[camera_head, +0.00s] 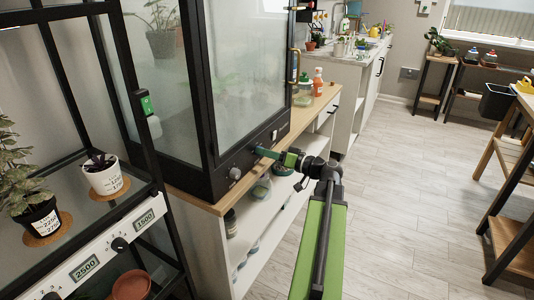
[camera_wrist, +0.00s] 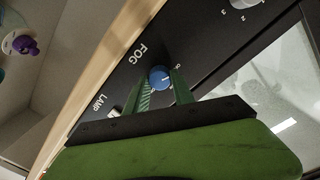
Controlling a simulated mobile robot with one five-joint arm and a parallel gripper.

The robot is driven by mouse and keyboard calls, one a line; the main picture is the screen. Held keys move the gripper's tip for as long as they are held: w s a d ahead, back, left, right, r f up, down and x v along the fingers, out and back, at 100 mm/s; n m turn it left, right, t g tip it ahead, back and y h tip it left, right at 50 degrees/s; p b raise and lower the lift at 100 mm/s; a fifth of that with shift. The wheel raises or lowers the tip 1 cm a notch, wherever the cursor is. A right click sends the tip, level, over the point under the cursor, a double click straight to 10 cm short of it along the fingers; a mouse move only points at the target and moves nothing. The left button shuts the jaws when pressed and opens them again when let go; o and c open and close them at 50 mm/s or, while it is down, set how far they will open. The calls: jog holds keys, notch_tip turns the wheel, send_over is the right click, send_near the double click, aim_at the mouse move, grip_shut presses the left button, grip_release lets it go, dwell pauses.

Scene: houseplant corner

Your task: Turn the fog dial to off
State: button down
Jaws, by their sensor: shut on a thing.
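The fog dial (camera_wrist: 159,78) is a small round blue knob with a pale mark, on a black panel lettered FOG in the wrist view. My gripper (camera_wrist: 160,82) has its two green fingers on either side of the dial and is shut on it. A small label beside the dial is partly covered by a finger, so I cannot read it or tell the setting. In the head view, my gripper (camera_head: 263,152) reaches the black base of the glass cabinet (camera_head: 243,85); the dial is hidden there behind the fingers.
A lamp switch (camera_wrist: 115,111) lettered LAMP sits beside the dial. A pale numbered knob (camera_wrist: 243,4) is on the same panel. The cabinet stands on a wooden-topped shelf unit (camera_head: 315,103) with bottles. A black rack with potted plants (camera_head: 102,174) is at left.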

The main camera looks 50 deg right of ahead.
jog(key=shift+f, duration=0.1)
dwell(0.4)
jog(key=c, duration=1.1)
grip_release()
jog(key=v, duration=1.7)
jog(key=shift+s+d, duration=0.1)
jog(key=shift+s, duration=0.2)
